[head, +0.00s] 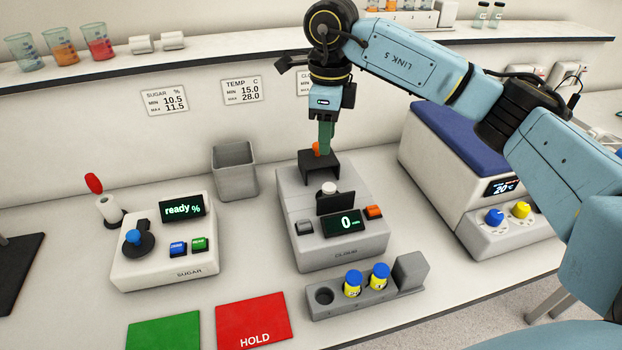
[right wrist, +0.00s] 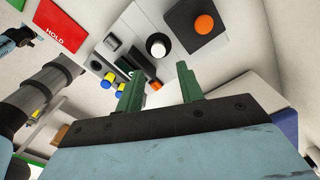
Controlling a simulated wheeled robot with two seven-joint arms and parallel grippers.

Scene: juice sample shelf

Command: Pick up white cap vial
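A round white cap (head: 328,188) shows on top of the grey meter (head: 291,192) with the "0" display, behind its small black screen. The cap also shows in the right wrist view (right wrist: 156,46); the vial body below it is hidden.
Two blue-capped yellow vials (head: 353,283) stand in a grey rack (head: 372,304) in front of the meter. A sugar meter (head: 165,250) is at left, a blue-lidded box (head: 455,190) at right. Red HOLD (head: 253,318) and green (head: 163,333) pads lie in front.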

